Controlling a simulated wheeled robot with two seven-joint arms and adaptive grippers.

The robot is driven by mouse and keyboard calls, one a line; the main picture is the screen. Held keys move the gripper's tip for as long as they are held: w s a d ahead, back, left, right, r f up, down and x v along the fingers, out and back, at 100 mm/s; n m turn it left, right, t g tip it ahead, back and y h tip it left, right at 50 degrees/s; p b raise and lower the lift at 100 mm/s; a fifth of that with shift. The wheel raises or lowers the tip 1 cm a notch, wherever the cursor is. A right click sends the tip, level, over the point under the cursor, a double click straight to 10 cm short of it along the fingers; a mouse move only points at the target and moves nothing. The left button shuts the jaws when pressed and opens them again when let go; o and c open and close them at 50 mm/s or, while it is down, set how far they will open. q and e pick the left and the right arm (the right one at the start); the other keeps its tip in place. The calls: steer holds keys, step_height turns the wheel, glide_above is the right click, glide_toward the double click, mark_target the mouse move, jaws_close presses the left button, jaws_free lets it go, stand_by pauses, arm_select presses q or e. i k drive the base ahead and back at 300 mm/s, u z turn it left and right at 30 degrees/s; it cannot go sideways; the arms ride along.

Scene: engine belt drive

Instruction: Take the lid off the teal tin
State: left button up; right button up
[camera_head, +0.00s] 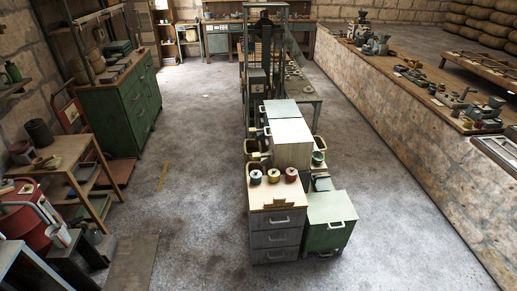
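Three small round tins stand in a row on the wood-topped drawer cabinet (277,220) in the middle. The left one is a bluish, teal-looking tin (256,178), the middle one is a yellowish tin (273,176), and the right one is a red tin (292,175). A green round tin (318,159) stands farther back on the right. They are too small to make out the lids or whether they are on. Neither of my grippers shows in this view.
A green cabinet (328,222) stands right of the drawers, with pale cabinets (291,143) behind. A wooden table (62,150) and red drum (24,222) are at left. A long stone counter (420,140) runs along the right. Open floor (190,200) lies left of the drawers.

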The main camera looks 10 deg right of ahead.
mark_target(254, 173)
steer(key=z, duration=0.55)
steer(key=i, duration=2.1)
steer(key=z, duration=0.55)
